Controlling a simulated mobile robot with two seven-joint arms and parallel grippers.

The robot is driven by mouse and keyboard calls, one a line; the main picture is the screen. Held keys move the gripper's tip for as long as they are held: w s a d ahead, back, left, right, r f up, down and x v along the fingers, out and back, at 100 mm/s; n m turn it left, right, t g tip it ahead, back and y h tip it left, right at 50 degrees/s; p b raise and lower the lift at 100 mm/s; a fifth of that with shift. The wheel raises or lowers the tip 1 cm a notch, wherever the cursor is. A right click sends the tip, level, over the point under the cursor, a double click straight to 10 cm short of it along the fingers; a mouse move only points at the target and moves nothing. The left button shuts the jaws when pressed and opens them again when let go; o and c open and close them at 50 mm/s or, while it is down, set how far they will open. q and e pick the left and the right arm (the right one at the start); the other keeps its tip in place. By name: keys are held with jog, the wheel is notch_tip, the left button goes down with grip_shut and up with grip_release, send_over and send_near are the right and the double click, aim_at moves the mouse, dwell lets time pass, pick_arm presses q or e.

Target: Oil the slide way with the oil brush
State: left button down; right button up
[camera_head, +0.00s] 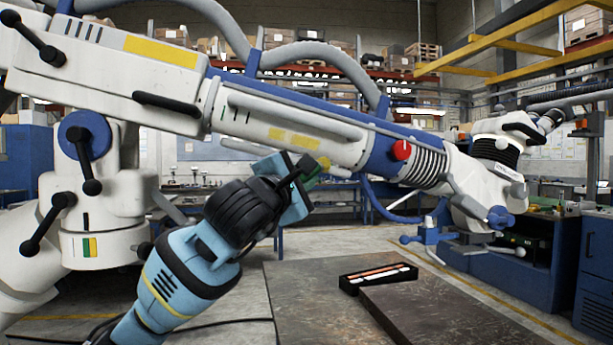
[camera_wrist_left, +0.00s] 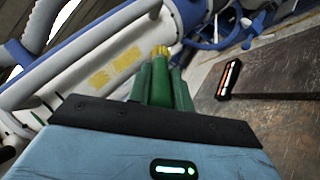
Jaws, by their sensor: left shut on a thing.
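A long white microscope arm (camera_head: 300,128) with blue edging crosses the head view, sloping down to the right. It also fills the upper left of the left wrist view (camera_wrist_left: 75,85). Faded yellow patches mark its side; which strip is the slide way I cannot tell. My left gripper (camera_head: 307,172) is just below the arm's middle, shut on the oil brush. The brush's yellow tip (camera_wrist_left: 161,51) points at the arm's underside; whether it touches is unclear. My right gripper is out of view.
A black tray (camera_head: 350,287) with orange and white sticks lies on the dark tabletop (camera_head: 300,290), beside a raised brown slab (camera_head: 440,310). A red knob (camera_head: 402,150) and grey hoses are on the microscope arm. The tabletop's left part is clear.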

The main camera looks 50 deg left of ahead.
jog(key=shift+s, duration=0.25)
